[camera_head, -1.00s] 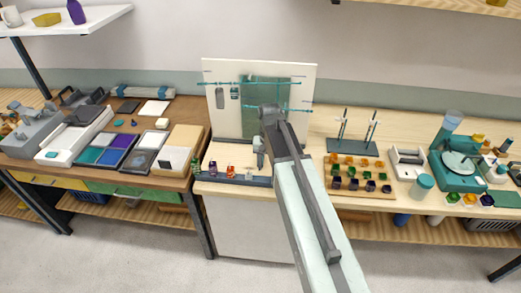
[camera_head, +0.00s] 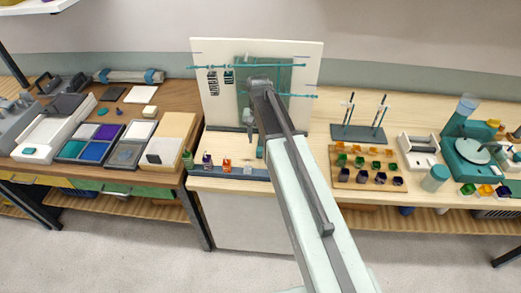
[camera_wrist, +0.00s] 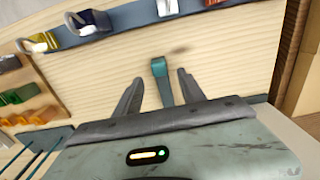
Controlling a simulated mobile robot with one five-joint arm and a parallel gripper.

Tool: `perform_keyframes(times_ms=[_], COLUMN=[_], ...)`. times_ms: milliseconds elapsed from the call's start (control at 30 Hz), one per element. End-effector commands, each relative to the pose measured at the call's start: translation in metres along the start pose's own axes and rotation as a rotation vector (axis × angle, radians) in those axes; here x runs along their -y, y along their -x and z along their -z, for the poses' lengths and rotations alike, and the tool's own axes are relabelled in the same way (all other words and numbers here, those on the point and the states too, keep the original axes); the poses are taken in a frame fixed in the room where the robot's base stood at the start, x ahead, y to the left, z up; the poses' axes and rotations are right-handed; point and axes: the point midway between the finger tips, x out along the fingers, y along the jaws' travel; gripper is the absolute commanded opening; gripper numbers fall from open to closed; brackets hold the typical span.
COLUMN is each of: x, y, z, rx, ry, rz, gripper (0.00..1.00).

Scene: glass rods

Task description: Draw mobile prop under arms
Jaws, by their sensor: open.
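A small teal prop (camera_wrist: 160,67) stands on the pale wood surface in the wrist view, between the two fingers of my gripper (camera_wrist: 160,80). The fingers are spread, with a gap to the prop on each side. In the head view my gripper (camera_head: 249,122) hangs in front of the upright white board, and a teal piece (camera_head: 260,148), seemingly the prop, shows beside it. Two thin horizontal teal arms, an upper rod (camera_head: 215,67) and a lower rod (camera_head: 303,96), cross the board above. My arm hides part of the board and the lower rod.
A blue-grey strip with several small coloured blocks (camera_head: 227,166) runs along the bench's front edge. A rack of coloured cubes (camera_head: 340,178) and a stand with two rods (camera_head: 352,132) are to the right. Trays (camera_head: 92,144) lie on the left bench.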

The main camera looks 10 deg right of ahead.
Motion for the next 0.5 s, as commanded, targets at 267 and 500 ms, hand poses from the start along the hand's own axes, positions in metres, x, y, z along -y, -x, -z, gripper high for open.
perform_keyframes(times_ms=[267,500], x=[-0.003,-0.004], y=[-0.055,-0.070], z=[0.001,0.001], rx=[0.000,0.000], ry=[-0.004,-0.005], rz=[0.000,0.000], gripper=[0.47,0.47])
